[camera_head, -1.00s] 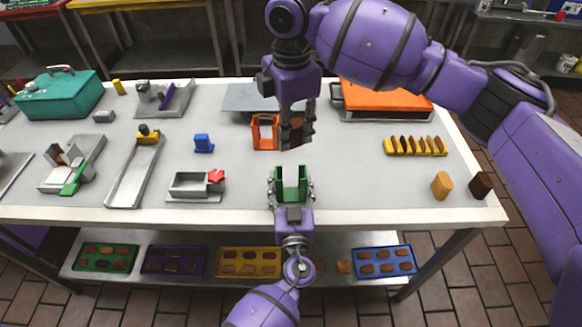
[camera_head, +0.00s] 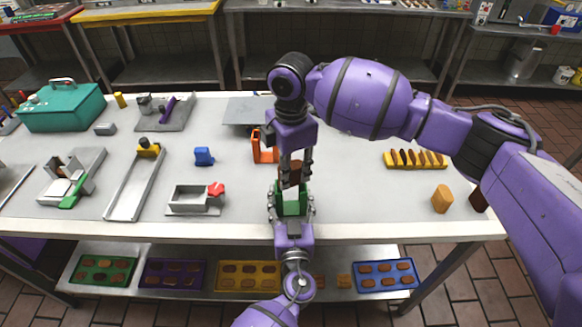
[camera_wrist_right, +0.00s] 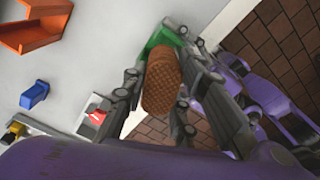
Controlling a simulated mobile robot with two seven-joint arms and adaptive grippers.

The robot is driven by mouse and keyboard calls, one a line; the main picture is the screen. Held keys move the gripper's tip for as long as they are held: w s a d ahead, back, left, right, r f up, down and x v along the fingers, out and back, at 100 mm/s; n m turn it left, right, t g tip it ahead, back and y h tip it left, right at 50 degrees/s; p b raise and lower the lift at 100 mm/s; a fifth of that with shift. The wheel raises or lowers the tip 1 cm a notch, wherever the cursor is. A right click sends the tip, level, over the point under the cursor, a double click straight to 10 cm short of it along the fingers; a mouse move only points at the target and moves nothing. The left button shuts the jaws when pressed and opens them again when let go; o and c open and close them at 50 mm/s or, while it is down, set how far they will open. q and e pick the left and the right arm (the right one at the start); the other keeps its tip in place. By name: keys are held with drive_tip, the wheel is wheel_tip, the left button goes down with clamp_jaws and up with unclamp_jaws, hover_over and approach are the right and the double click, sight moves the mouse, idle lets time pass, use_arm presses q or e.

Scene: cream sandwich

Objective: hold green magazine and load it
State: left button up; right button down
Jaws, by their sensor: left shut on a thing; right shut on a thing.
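The green magazine (camera_head: 291,204) is an open-topped green holder near the table's front edge. My left gripper (camera_head: 291,207) is shut on it from the front, fingers on both sides. My right gripper (camera_head: 294,173) is shut on a brown biscuit (camera_head: 292,175) and holds it directly above the magazine's open top. In the right wrist view the brown waffle-textured biscuit (camera_wrist_right: 161,82) sits between the two fingers, with the green magazine (camera_wrist_right: 165,38) just beyond its far end. I cannot tell whether the biscuit's lower end is inside the magazine.
An orange holder (camera_head: 264,148) stands just behind and left. A grey tray with a red knob (camera_head: 215,188) and a blue block (camera_head: 203,156) lie to the left. A yellow rack of biscuits (camera_head: 415,159) and a tan piece (camera_head: 442,199) are to the right.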

sight(291, 166)
drive_tip(key=shift+f, duration=0.35)
drive_tip(key=c, duration=1.4)
unclamp_jaws()
wheel_tip(291, 166, up, 13)
drive_tip(key=shift+r, duration=0.15)
